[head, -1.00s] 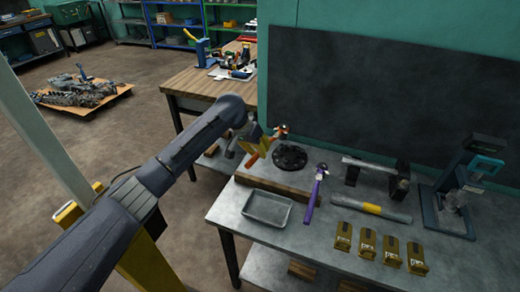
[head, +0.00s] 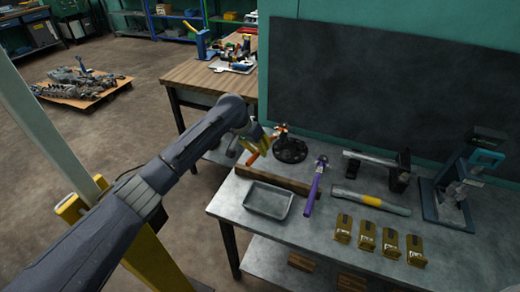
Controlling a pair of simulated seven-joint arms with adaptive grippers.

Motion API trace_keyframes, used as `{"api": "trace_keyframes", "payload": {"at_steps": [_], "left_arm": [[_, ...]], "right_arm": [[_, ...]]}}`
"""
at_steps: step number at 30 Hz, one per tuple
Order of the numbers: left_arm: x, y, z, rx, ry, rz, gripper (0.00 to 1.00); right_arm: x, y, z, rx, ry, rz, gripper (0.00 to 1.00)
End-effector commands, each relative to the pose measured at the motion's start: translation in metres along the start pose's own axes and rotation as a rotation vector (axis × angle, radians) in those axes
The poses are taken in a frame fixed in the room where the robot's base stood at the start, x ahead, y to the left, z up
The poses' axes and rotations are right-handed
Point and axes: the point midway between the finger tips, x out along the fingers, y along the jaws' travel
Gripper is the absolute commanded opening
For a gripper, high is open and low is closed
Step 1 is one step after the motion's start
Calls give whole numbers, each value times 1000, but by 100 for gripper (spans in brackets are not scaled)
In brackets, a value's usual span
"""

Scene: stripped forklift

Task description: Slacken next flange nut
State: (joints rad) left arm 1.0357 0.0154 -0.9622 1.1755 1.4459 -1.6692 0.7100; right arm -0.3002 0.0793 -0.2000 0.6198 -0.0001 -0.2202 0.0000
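A black round flange (head: 290,152) stands on the bench behind a wooden block (head: 282,180), with a small orange-marked part (head: 281,130) above it. The flange nuts are too small to make out. My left gripper (head: 257,150) is just left of the flange, mostly behind the end of my arm. Yellow and orange parts show at it; I cannot tell whether they are fingers or a held tool, or whether it is open. A purple-handled tool (head: 314,188) leans or stands right of the block. My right gripper is not in view.
An empty grey metal tray (head: 268,212) lies in front of the block. Several brass-coloured blocks (head: 366,237) line the front right. A bar with a yellow band (head: 371,201), a dark stand (head: 398,172) and a blue press (head: 437,203) stand on the right. A dark board rises behind.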

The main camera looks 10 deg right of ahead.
Motion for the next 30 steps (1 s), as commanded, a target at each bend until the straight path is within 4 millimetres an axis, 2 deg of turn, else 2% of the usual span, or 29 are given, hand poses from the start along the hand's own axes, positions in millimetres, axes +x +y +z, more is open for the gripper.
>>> {"api": "trace_keyframes", "payload": {"at_steps": [30], "left_arm": [[21,-4,8,-1,2,1,0]], "right_arm": [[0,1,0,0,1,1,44]]}}
